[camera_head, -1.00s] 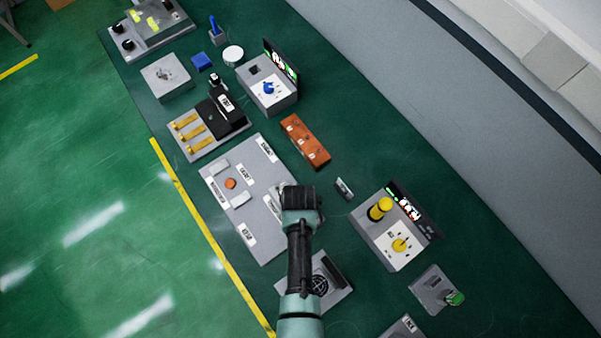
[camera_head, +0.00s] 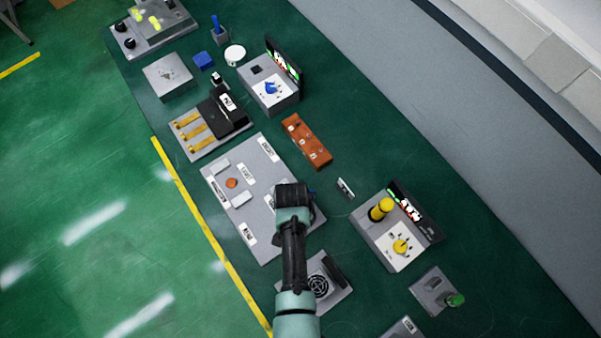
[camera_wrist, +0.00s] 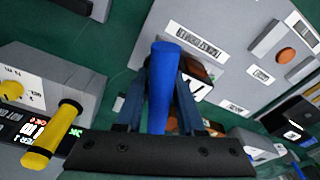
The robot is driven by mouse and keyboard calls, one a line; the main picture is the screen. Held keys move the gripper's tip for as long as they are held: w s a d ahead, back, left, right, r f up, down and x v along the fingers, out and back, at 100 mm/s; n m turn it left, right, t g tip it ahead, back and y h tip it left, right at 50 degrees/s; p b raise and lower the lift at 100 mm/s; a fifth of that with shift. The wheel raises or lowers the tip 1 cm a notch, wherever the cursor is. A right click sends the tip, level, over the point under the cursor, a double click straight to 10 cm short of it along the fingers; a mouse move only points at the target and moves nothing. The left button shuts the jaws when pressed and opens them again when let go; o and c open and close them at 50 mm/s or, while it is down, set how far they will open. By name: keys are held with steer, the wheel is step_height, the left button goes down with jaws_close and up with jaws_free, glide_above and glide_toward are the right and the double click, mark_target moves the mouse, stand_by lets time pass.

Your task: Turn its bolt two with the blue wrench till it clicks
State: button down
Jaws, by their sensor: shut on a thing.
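My gripper (camera_wrist: 158,105) is shut on the blue wrench (camera_wrist: 163,80). Its thick blue handle stands up between the fingers in the wrist view; its working end is hidden. In the head view my gripper (camera_head: 293,192) is over the right part of the grey labelled panel (camera_head: 250,215), with a little blue showing at its right side. The panel also fills the upper right of the wrist view (camera_wrist: 235,45). A brown part with a white label (camera_wrist: 198,88) shows just behind the wrench, partly covered. I cannot tell which bolt is bolt two, or whether the wrench touches one.
An orange-brown block (camera_head: 306,141) lies beyond the panel.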

steer(key=m, duration=0.4)
steer(key=shift+m, duration=0.3)
stand_by(0.3)
steer(key=n, duration=0.4)
steer(key=shift+n, duration=0.3)
steer(key=n, duration=0.4)
steer(key=shift+d+n+y, duration=0.1)
steer(key=shift+n+y, duration=0.2)
